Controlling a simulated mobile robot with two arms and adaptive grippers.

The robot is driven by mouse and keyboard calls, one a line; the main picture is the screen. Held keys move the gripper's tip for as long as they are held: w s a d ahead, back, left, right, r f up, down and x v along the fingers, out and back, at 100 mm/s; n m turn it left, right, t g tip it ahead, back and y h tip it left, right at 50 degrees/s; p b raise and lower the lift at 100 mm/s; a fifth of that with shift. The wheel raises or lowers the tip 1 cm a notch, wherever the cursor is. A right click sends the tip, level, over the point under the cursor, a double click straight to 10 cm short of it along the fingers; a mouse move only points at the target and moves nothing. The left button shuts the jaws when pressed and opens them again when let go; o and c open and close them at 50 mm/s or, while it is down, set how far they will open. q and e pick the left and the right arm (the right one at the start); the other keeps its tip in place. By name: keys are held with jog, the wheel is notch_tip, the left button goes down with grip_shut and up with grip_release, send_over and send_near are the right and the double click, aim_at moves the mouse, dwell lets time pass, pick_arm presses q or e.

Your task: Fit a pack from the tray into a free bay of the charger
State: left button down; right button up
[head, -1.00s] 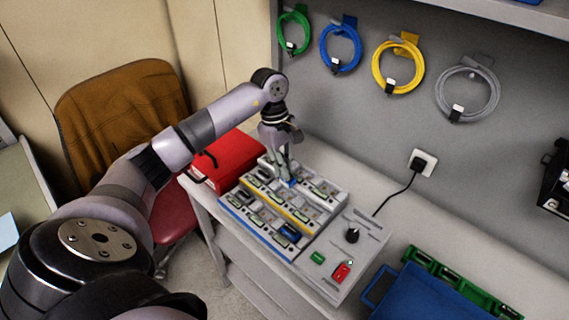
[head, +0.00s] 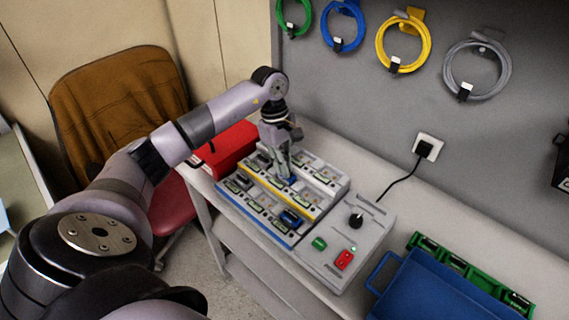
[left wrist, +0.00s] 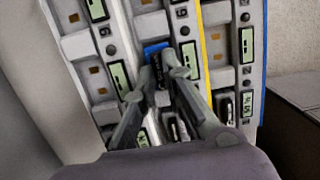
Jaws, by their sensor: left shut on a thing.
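The charger (head: 375,207) is a pale grey unit on the bench, with rows of bays edged in blue and yellow, a black knob and green and red switches. My left gripper (head: 286,178) points down over its middle rows, shut on a blue-ended pack (left wrist: 158,68). In the left wrist view the fingers of my left gripper (left wrist: 160,92) flank this pack, which is at a bay in the row behind the yellow strip; I cannot tell how deep it sits. Another blue pack (head: 291,217) sits in the front row. The blue tray (head: 430,292) is at lower right. My right gripper is out of view.
A red box (head: 228,146) stands close behind the charger's left end. A black cable (head: 398,187) runs from the charger to a wall socket. Coiled cables hang on the wall.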

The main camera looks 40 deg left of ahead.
pick_arm(q)
jog(key=shift+f+b, duration=0.25)
jog(key=shift+b, duration=0.15)
dwell(0.5)
jog(key=c, duration=1.6)
grip_release()
jog(key=shift+s, duration=0.1)
jog(key=shift+r, duration=0.1)
jog(key=shift+a+r, duration=0.1)
jog(key=shift+r, duration=0.25)
jog(key=v, duration=1.1)
